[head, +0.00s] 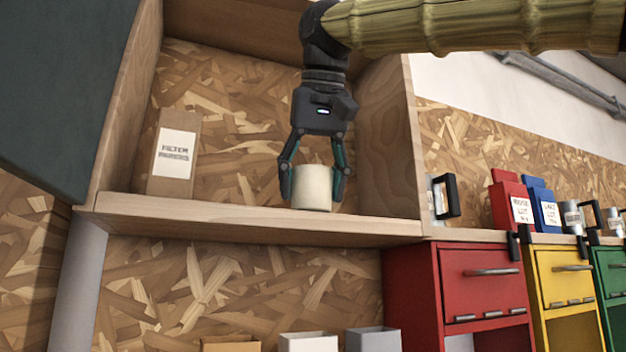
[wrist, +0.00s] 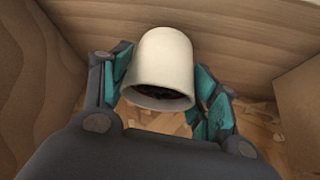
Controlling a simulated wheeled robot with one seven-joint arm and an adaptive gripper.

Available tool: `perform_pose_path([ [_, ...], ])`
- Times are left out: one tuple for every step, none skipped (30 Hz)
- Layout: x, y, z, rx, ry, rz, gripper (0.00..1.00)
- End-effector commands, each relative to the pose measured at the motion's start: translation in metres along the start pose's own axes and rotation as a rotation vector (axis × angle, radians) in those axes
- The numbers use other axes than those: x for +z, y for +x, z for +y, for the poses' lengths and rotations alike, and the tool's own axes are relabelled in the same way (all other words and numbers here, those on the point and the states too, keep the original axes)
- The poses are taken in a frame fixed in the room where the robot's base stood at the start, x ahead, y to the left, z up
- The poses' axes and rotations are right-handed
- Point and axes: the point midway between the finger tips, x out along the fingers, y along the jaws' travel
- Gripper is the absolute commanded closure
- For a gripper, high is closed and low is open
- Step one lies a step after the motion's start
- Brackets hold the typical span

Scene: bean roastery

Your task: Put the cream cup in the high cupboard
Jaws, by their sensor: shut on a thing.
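The cream cup (head: 312,188) is inside the high cupboard (head: 250,215), at the right part of its shelf. My gripper (head: 314,185) reaches down from above with its fingers on both sides of the cup, shut on it. The cup's base is at the shelf board; I cannot tell whether it touches. In the wrist view, the cup (wrist: 162,65) sits between the two teal finger pads, with something dark showing in its round opening. The cupboard front is open in the head view.
A filter papers box (head: 174,155) stands at the shelf's left. The cupboard's right side wall (head: 388,145) is close to my gripper. A dark panel (head: 60,80) is at the upper left. Red (head: 508,195) and blue (head: 543,205) containers stand outside to the right. The middle of the shelf is clear.

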Motion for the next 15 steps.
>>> perform_pose_path([
  [0.0011, 0.0018, 0.0009, -0.001, -0.001, -0.002, 0.71],
  [0.0019, 0.0032, 0.0009, -0.001, 0.0, -0.001, 0.71],
  [0.0029, 0.0049, 0.0008, -0.002, 0.0, 0.0, 0.71],
  [0.0037, 0.006, 0.0006, -0.001, 0.0, -0.001, 0.71],
  [0.0042, 0.0068, 0.0005, -0.001, 0.001, -0.001, 0.71],
  [0.0047, 0.0074, 0.0004, -0.001, 0.001, 0.0, 0.71],
  [0.0048, 0.0076, 0.0004, -0.001, 0.001, 0.0, 0.71],
  [0.0049, 0.0077, 0.0004, -0.001, 0.001, 0.0, 0.71],
  [0.0049, 0.0077, 0.0004, -0.001, 0.001, 0.0, 0.71],
  [0.0049, 0.0076, 0.0004, -0.001, 0.001, 0.0, 0.71],
  [0.0048, 0.0075, 0.0005, -0.001, 0.001, 0.0, 0.71],
  [0.0048, 0.0075, 0.0005, -0.001, 0.001, 0.0, 0.71],
  [0.0049, 0.0076, 0.0005, -0.001, 0.001, 0.0, 0.71],
  [0.0052, 0.008, 0.0005, -0.001, 0.001, 0.0, 0.71],
  [0.0057, 0.009, 0.0005, -0.001, 0.001, 0.0, 0.71],
])
